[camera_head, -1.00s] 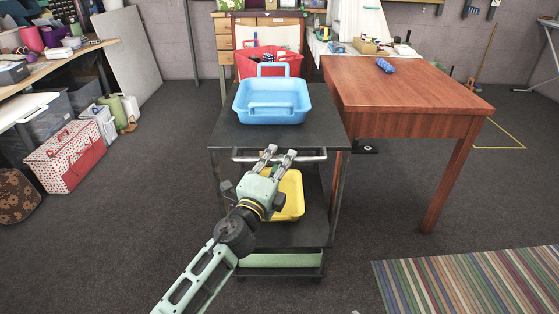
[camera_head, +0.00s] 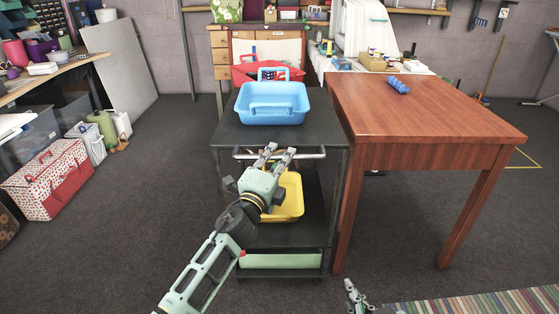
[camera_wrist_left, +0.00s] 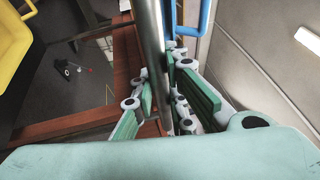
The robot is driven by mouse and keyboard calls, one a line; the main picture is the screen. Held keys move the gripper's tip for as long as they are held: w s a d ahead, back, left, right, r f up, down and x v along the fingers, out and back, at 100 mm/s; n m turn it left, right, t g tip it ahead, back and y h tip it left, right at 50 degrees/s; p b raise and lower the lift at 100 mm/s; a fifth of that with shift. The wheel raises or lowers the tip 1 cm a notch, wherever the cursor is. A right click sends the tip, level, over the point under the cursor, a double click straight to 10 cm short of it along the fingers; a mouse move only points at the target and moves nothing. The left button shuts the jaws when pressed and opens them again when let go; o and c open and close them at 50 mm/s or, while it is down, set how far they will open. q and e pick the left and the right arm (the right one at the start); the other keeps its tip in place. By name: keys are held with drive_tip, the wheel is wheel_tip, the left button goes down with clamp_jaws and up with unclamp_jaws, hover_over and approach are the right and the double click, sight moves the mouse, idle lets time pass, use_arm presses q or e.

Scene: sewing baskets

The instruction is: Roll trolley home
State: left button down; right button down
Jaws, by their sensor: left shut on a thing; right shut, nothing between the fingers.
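The black trolley (camera_head: 228,136) stands in the middle of the head view, left of the wooden table. A blue basket (camera_head: 272,116) sits on its top shelf and a yellow tray (camera_head: 291,205) on a lower one. My left gripper (camera_head: 280,150) is shut on the trolley's metal handle bar (camera_head: 310,156); the bar (camera_wrist_left: 152,45) passes between the fingers in the left wrist view. My right gripper (camera_head: 355,293) shows at the bottom edge, shut and empty, apart from the trolley.
The wooden table (camera_head: 430,115) stands close beside the trolley's right side, with blue rolls on it. A red basket (camera_head: 290,75) shows behind the trolley. A striped rug (camera_head: 490,306) lies at lower right. A yellow floor line (camera_head: 528,158) shows behind the table.

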use_arm(q)
drive_tip(key=shift+w+a+f, duration=0.1)
drive_tip(key=shift+w, duration=0.1)
use_arm(e)
drive_tip(key=shift+w+a+r, duration=0.1)
drive_tip(key=shift+w+r, duration=0.1)
drive_tip(key=shift+r, duration=0.05)
use_arm(q)
drive_tip(key=shift+a, duration=0.1)
drive_tip(key=c, duration=2.2)
unclamp_jaws()
drive_tip(key=shift+r, duration=0.2)
drive_tip(key=o, duration=0.5)
drive_tip(key=shift+w+f, duration=0.2)
drive_tip(key=shift+c, duration=0.2)
drive_tip(key=shift+r, duration=0.1)
use_arm(e)
drive_tip(key=shift+w+f, duration=0.1)
use_arm(q)
drive_tip(key=shift+d, duration=0.2)
drive_tip(key=shift+s, duration=0.1)
